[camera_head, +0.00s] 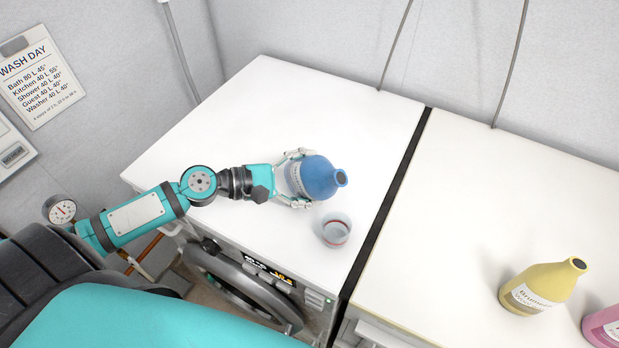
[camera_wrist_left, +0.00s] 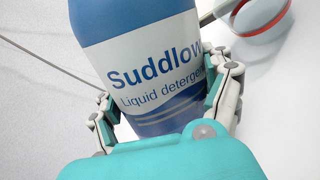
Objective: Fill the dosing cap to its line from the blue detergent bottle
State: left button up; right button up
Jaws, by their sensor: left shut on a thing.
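The blue detergent bottle (camera_head: 322,178) is in my left gripper (camera_head: 299,180), above the white top of the left machine. The clear dosing cap (camera_head: 335,230) with a red line stands on the white top just below and right of the bottle. The cap also shows in the left wrist view (camera_wrist_left: 262,18). I cannot make out any liquid in it. My right gripper is out of view.
A yellow bottle (camera_head: 542,287) and a pink bottle (camera_head: 606,325) stand on the right-hand white top (camera_head: 460,220). A dark gap (camera_head: 390,195) separates the two tops. The left top is clear behind the bottle. A wash-day notice (camera_head: 38,75) hangs on the wall.

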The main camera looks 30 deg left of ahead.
aim_at(290, 165)
pick_arm(q)
jog(key=shift+w+a, duration=0.15)
jog(key=shift+a, duration=0.05)
jog(key=shift+w+a+f+m+y+b, duration=0.2)
jog(key=shift+m+y+b, duration=0.1)
jog(key=shift+m+b, duration=0.1)
jog(key=shift+w+a+f+m, duration=0.1)
jog(key=shift+a+f+m, duration=0.1)
jog(key=shift+a+m, duration=0.1)
jog(key=shift+w+a+m+y, duration=0.3)
jog(key=shift+a+m+y, duration=0.1)
jog(key=shift+m, duration=0.1)
jog(key=shift+w+a+r+m+t+y+p, duration=0.15)
jog(key=shift+r+m+p, duration=0.1)
jog(key=shift+r+p, duration=0.25)
jog(key=shift+w+a+r+m+t+y+p, duration=0.15)
jog(key=shift+r+m+p, duration=0.15)
jog(key=shift+p, duration=0.4)
jog(key=shift+a+r+m+p, duration=0.2)
jog(key=shift+r+p, duration=0.35)
jog(key=shift+p, duration=0.45)
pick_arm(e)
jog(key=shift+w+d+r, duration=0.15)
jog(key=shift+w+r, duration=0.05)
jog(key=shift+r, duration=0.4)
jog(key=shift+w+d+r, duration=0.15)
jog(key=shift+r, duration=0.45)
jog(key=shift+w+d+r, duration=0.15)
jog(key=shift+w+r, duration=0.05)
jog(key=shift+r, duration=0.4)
